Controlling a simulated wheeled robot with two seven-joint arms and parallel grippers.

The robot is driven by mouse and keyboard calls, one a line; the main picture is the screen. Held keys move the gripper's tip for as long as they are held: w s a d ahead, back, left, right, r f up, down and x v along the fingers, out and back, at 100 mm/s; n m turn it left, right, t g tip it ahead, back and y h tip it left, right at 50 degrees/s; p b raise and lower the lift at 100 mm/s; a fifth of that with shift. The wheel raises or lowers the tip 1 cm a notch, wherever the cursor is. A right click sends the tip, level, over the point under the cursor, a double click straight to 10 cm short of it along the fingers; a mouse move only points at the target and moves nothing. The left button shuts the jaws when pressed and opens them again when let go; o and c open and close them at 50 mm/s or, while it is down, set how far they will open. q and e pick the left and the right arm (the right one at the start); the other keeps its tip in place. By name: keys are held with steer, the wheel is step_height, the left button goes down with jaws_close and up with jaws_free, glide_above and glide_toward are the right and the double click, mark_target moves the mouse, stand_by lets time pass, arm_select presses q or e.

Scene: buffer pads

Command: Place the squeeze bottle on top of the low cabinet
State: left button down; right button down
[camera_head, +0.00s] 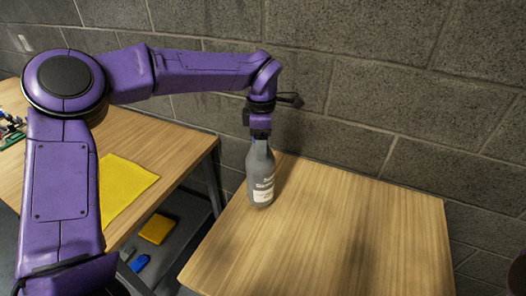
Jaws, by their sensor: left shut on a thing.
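The squeeze bottle (261,178) is grey with a white label and dark lettering. It is upright at the far left part of the wooden top of the low cabinet (340,235). My left gripper (260,134) points down from above and is shut on the bottle's neck. The bottle's base looks at or very near the cabinet top; I cannot tell whether it touches. The fingertips are partly hidden around the neck. My right gripper is not in view.
A wooden table (155,133) on the left bears a yellow mat (125,185). Below it, a yellow item (157,229) and a blue item (140,263) lie on a dark surface. A block wall (380,80) stands behind. The rest of the cabinet top is clear.

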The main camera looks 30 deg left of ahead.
arm_select(q)
steer(key=shift+w+d+f, duration=0.1)
steer(key=shift+f, duration=0.8)
steer(key=shift+w+d+f, duration=0.1)
steer(key=shift+f, duration=0.8)
steer(key=shift+c, duration=1)
jaws_free()
steer(key=shift+s, duration=0.1)
step_height(320, 180, up, 12)
steer(key=shift+r, duration=0.1)
